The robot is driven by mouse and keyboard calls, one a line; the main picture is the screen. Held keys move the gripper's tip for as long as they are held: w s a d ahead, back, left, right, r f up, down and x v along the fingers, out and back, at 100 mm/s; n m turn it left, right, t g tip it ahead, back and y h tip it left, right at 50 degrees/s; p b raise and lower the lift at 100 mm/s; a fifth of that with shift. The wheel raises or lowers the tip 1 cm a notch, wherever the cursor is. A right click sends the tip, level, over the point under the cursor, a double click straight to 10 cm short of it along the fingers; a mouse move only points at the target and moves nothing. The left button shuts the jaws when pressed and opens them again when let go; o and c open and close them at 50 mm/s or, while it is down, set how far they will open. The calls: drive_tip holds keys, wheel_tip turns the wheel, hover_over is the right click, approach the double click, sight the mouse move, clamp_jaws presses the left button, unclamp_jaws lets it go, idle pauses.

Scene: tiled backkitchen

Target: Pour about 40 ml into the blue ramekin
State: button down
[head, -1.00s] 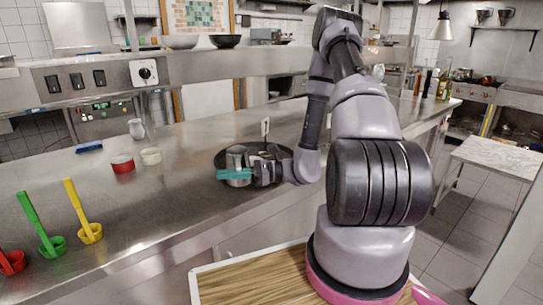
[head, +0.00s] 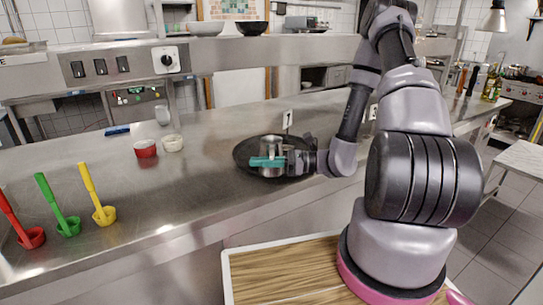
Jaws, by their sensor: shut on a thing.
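My gripper (head: 268,162), with teal fingers, is shut on a metal jug (head: 270,145). The jug looks about upright. It appears in front of or over a wide black pan (head: 241,152) on the steel counter; I cannot tell whether it touches the pan. What is in the jug is hidden. A red ramekin (head: 145,149) and a cream ramekin (head: 173,144) stand side by side on the counter, left of the jug.
Red (head: 31,237), green (head: 67,226) and yellow (head: 103,215) long-handled scoops stand at the counter's left front. A small pale pitcher (head: 163,116) stands behind the ramekins. A numbered card (head: 287,120) shows behind the pan. Counter between scoops and pan is clear.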

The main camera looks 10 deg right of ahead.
drive_tip(key=w+r+m, duration=0.1)
drive_tip(key=w+m, duration=0.1)
drive_tip(key=w+r+m, duration=0.1)
drive_tip(key=w+m, duration=0.1)
drive_tip(key=w+d+r+m, duration=0.1)
drive_tip(key=w+m, duration=0.1)
drive_tip(key=shift+d+r+m, duration=0.1)
drive_tip(key=shift+r+m, duration=0.1)
drive_tip(key=shift+m, duration=0.1)
drive_tip(key=shift+w+d+r+m, duration=0.1)
drive_tip(key=shift+w+r+m, duration=0.25)
drive_tip(key=shift+r+m, duration=0.2)
drive_tip(key=shift+w+d+r+m, duration=0.1)
drive_tip(key=shift+w+r+m, duration=0.2)
drive_tip(key=shift+r+m, duration=0.25)
drive_tip(key=shift+w+d+r+m+g, duration=0.15)
drive_tip(key=shift+w+m+g, duration=0.15)
drive_tip(key=shift+w+m, duration=0.85)
drive_tip(key=shift+s+m, duration=0.15)
drive_tip(key=shift+m, duration=0.2)
drive_tip(key=shift+w+d+f+m, duration=0.2)
drive_tip(key=shift+w+f+m, duration=0.05)
drive_tip(key=shift+w+m, duration=0.5)
drive_tip(key=shift+w+r+m+p, duration=0.2)
drive_tip(key=shift+w+m+p, duration=0.2)
drive_tip(key=shift+p, duration=0.65)
drive_tip(key=shift+s, duration=0.1)
